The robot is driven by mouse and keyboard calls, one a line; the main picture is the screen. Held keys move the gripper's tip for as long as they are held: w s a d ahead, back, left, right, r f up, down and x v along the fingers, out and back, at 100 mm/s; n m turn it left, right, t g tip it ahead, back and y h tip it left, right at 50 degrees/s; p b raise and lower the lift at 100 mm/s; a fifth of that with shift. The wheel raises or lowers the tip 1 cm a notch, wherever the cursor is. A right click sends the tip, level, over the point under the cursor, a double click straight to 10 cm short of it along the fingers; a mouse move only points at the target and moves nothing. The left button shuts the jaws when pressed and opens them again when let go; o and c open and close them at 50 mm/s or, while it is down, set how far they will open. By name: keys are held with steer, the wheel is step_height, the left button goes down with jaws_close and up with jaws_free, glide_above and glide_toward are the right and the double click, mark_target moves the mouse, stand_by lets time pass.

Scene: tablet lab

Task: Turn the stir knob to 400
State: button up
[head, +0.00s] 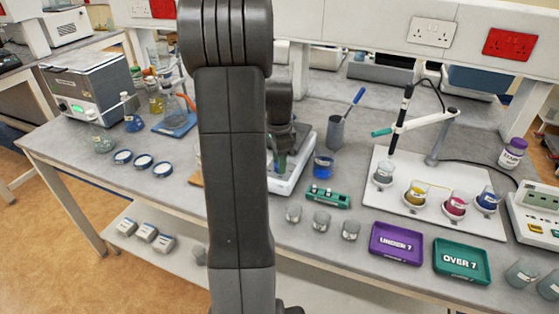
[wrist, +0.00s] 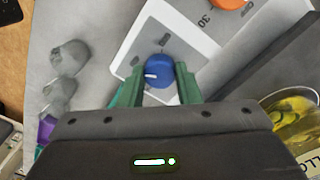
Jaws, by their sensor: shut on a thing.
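The stir knob (wrist: 158,72) is a blue round knob with a white pointer mark, on the white hotplate front panel in the wrist view. Its pointer faces left in that view. My gripper (wrist: 156,84) has its green fingers on both sides of the knob, shut on it. In the head view my gripper (head: 281,162) is over the white hotplate stirrer (head: 295,180), and my arm hides much of it. The knob cannot be made out there. An orange knob (wrist: 228,3) and a printed "30" show at the top of the wrist view. No "400" mark is readable.
A blue-liquid beaker (head: 323,165) stands right of the hotplate. A green rack (head: 328,197) and small empty beakers (head: 321,220) stand in front. Purple (head: 396,244) and green (head: 462,261) trays lie to the right. A yellow-liquid beaker (wrist: 292,115) is close to my gripper in the wrist view.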

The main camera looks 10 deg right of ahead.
steer(key=shift+m, duration=0.7)
steer(key=o, duration=1)
steer(key=r, duration=1.4)
steer(key=shift+w+b, duration=0.3)
steer(key=shift+f, duration=0.1)
